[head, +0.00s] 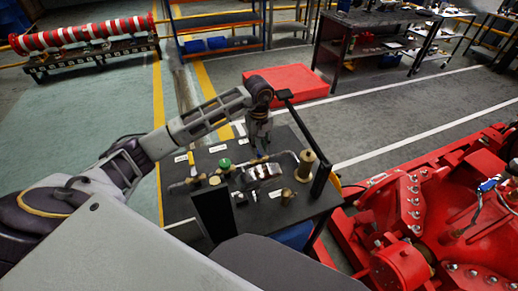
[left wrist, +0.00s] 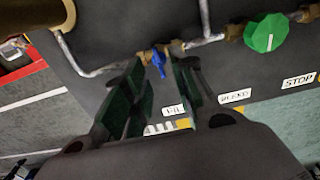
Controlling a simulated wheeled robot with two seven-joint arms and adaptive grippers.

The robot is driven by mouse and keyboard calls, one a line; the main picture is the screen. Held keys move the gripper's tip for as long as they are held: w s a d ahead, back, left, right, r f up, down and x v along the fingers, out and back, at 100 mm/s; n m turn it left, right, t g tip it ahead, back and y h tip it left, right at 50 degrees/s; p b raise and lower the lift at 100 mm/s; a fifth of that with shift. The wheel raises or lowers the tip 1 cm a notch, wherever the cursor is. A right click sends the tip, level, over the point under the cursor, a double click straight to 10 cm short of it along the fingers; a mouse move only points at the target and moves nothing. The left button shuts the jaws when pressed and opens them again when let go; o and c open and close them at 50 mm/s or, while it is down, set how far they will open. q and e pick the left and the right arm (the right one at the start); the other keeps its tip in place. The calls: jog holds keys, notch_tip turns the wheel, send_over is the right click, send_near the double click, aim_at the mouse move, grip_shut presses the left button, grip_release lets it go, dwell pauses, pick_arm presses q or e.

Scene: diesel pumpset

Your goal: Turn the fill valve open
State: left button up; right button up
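The fill valve has a blue handle (left wrist: 158,61) on a thin grey pipe, above a partly hidden label (left wrist: 173,110) that seems to read FILL. My left gripper (left wrist: 160,82) is open, with its two dark fingers apart. In the left wrist view the blue handle shows in the gap at the fingertips; I cannot tell whether they touch it. In the head view my left gripper (head: 260,150) points down over the bench (head: 178,210) and largely hides the valve. My right gripper is not in view.
A green knob (left wrist: 266,33) sits on the pipe to the right of the blue handle, near BLEED (left wrist: 235,96) and STOP (left wrist: 298,80) labels. A brass cylinder (head: 307,164) and dark upright posts (head: 322,180) stand on the bench. Red machinery (head: 430,220) lies to the right.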

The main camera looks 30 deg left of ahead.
aim_at(259, 154)
pick_arm(q)
notch_tip(259, 154, down, 2)
jog(key=shift+f, duration=0.25)
jog(key=c, duration=0.5)
grip_shut()
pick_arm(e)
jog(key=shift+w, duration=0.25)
